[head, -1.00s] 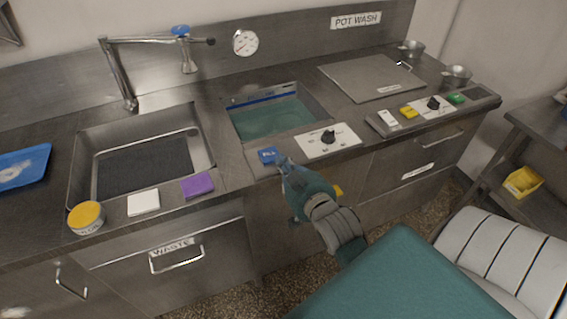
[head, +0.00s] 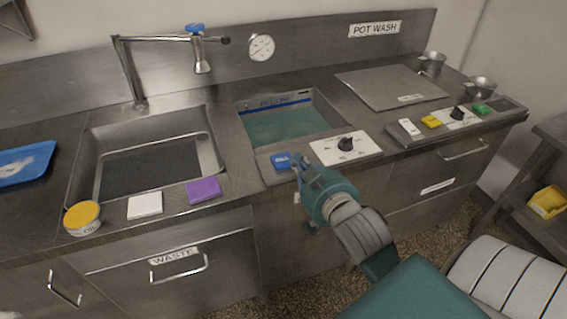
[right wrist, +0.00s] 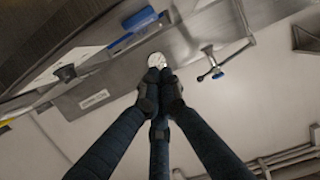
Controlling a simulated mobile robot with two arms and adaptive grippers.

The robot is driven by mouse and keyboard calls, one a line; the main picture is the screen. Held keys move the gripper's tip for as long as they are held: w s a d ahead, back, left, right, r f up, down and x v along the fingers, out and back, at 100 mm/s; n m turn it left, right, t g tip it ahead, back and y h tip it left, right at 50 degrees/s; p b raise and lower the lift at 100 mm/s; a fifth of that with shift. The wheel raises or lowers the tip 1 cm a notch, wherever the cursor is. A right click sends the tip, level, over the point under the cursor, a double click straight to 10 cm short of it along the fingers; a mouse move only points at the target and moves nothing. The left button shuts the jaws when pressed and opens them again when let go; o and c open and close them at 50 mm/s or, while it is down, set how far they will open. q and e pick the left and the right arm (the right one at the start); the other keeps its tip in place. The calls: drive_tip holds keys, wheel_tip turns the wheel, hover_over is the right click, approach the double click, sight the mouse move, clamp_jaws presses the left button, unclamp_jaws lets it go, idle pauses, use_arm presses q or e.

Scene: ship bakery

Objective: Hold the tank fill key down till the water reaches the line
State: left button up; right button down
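The blue fill key (head: 283,161) sits on the front ledge of the tank (head: 330,109), left of a white dial plate (head: 358,150). Teal water (head: 285,127) stands in the tank, its surface a little below the blue fill line band (head: 272,103) on the back wall. My right gripper (head: 298,162) has its fingertips at the key's right edge; I cannot tell whether they touch it. In the right wrist view its fingers (right wrist: 159,74) are together and empty, with the blue key (right wrist: 140,18) above them. My left gripper is not in view.
A sink (head: 155,165) lies left of the tank. A purple block (head: 203,191), a white block (head: 145,206) and a yellow-lidded tub (head: 83,217) line its front edge. A metal lid (head: 390,87) and a panel with white, yellow and green keys (head: 482,108) are right.

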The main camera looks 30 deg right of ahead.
drive_tip(key=shift+s+a+r, duration=0.1)
drive_tip(key=shift+s+r, duration=0.05)
drive_tip(key=p, duration=0.2)
hover_over(284, 165)
wheel_tip(284, 165, down, 2)
drive_tip(key=shift+f, duration=0.15)
wheel_tip(284, 165, down, 3)
drive_tip(key=shift+r, duration=0.1)
drive_tip(key=shift+f, duration=0.7)
drive_tip(key=shift+f, duration=0.15)
